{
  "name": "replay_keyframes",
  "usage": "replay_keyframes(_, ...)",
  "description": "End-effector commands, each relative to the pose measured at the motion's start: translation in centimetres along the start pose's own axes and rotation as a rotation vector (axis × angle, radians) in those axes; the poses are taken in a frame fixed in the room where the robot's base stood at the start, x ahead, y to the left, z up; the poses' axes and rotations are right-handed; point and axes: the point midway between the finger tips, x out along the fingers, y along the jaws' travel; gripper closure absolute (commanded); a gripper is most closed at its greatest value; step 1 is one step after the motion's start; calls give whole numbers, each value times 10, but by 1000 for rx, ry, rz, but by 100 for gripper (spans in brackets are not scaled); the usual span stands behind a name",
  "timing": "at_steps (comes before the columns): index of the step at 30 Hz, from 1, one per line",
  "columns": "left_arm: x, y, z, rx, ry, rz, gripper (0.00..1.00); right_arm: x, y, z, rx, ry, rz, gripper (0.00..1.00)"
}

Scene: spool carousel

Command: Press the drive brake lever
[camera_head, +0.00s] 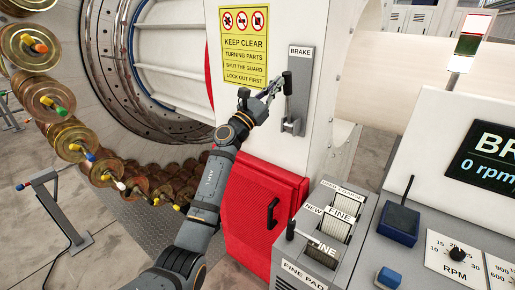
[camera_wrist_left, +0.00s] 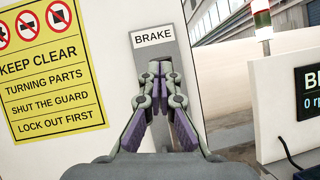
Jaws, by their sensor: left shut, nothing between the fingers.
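The brake lever has a black grip (camera_head: 287,82) and stands upright at a grey plate (camera_head: 299,62) labelled BRAKE on the white machine housing. A grey pivot bracket (camera_head: 291,126) is at the lower end of the plate. My left gripper (camera_head: 278,84) is shut and empty, with its fingertips right beside the black grip. I cannot tell whether they touch. In the left wrist view the shut fingertips (camera_wrist_left: 160,69) are in front of the BRAKE plate (camera_wrist_left: 153,39) and hide the lever. My right gripper is not in view.
A yellow warning sign (camera_head: 245,46) is left of the plate. Below is a red guard box (camera_head: 262,205). A console (camera_head: 440,225) with a 0 rpm display (camera_head: 488,158) and a grey pad holder (camera_head: 311,258) stand at the right. Spools (camera_head: 75,143) hang on the left.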

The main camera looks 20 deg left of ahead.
Motion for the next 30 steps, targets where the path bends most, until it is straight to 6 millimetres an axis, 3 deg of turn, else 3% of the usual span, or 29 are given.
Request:
replay_keyframes(9, 14, 2, 2, -1, -2, 1, 100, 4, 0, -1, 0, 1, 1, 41)
replay_keyframes(30, 18, 4, 7, 1, -7, 4, 100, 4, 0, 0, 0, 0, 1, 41)
